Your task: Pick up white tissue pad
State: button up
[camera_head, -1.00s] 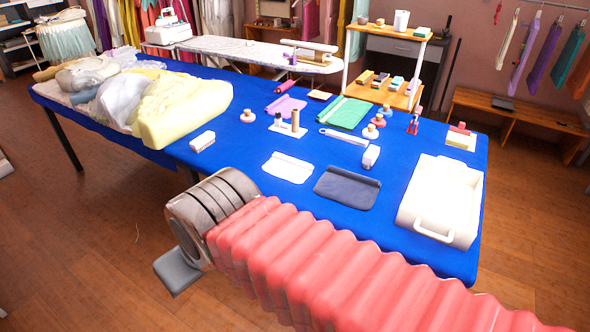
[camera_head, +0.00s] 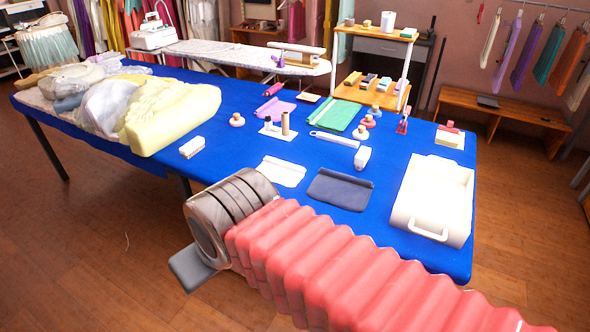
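A flat white cloth-like piece (camera_head: 283,171), which looks like the white tissue pad, lies on the blue table near its front edge. The dark end of my arm is just in front of it in the picture, covering little or none of it. My gripper (camera_head: 190,268) shows only as a grey flat part below the dark ringed end of my red-sleeved arm, in front of the table edge. Its fingertips are not clearly seen, so I cannot tell whether it is open or holds anything.
A dark folded cloth (camera_head: 340,189) lies right of the white piece. A white tray with a handle (camera_head: 405,213) stands at the table's right end. A small white block (camera_head: 192,147) lies to the left. Bagged garments and a yellow bundle (camera_head: 175,112) cover the table's left part.

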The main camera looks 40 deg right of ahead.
aim_at(286, 175)
jog(key=z, duration=0.3)
jog(key=i, duration=1)
jog(key=z, duration=0.05)
